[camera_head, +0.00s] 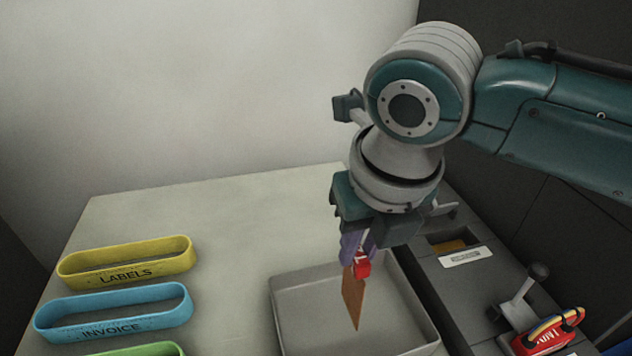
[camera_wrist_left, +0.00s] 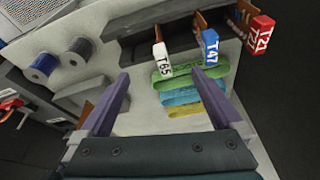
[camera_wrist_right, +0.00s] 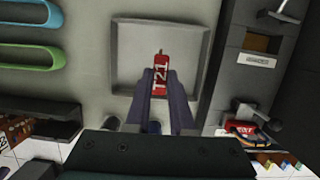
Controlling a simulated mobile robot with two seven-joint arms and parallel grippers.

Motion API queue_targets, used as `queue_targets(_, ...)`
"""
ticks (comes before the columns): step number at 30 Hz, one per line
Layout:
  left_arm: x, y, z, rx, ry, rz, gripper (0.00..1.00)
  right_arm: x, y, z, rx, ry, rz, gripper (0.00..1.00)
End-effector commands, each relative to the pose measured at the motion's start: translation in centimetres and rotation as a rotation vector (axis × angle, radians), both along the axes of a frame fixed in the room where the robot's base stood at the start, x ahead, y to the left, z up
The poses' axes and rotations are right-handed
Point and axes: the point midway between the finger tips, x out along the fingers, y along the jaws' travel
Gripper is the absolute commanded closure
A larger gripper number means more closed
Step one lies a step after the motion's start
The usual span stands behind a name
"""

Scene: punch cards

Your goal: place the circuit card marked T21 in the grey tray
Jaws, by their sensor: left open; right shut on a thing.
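My right gripper (camera_head: 358,248) is shut on the red tag (camera_head: 363,269) of a brown circuit card (camera_head: 354,300). The tag reads T21 in the right wrist view (camera_wrist_right: 161,75). The card hangs upright over the grey tray (camera_head: 277,312), within its outline; I cannot tell whether its lower edge touches the floor. The tray looks empty otherwise and also shows in the right wrist view (camera_wrist_right: 118,60). My left gripper (camera_wrist_left: 165,88) is open and empty, outside the head view. In the left wrist view, a red tag (camera_wrist_left: 262,34) that seems to read T21 sits beside the rack.
White T65 (camera_wrist_left: 161,60) and blue T47 (camera_wrist_left: 210,46) tags stand by the rack (camera_wrist_left: 92,62). Yellow LABELS (camera_head: 125,262) and blue INVOICE (camera_head: 112,312) holders lie left of the tray. A grey unit with a lever (camera_head: 525,290) stands to its right. Table beyond the tray is clear.

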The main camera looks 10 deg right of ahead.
Motion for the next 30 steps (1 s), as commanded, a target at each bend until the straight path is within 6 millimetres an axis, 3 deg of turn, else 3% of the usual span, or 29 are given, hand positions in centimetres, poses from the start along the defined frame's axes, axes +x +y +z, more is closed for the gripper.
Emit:
queue_targets(1,0.0,0.1,-0.4,0.002,0.0,-0.001,0.0,-0.1,0.1,-1.2,0.001,0.005,-0.001,1.0)
queue_targets(5,0.0,0.1,-0.7,0.005,0.0,-0.004,0.0,-0.1,0.0,-2.7,0.0,0.003,-0.001,1.0)
queue_targets(16,0.0,0.2,-0.8,0.008,0.0,-0.005,0.0,0.0,0.0,-3.1,0.0,0.001,0.0,1.0)
queue_targets(17,0.0,0.2,-0.8,0.008,0.0,-0.005,0.0,0.0,0.0,-3.1,0.0,0.001,0.0,0.78)
queue_targets(24,0.0,0.2,-0.8,0.007,0.0,-0.004,0.0,0.0,0.0,-3.1,0.0,0.001,-0.001,0.51)
queue_targets(30,0.0,0.1,-0.8,0.002,0.0,-0.001,0.0,0.0,0.0,-3.0,0.0,0.001,-0.001,0.49)
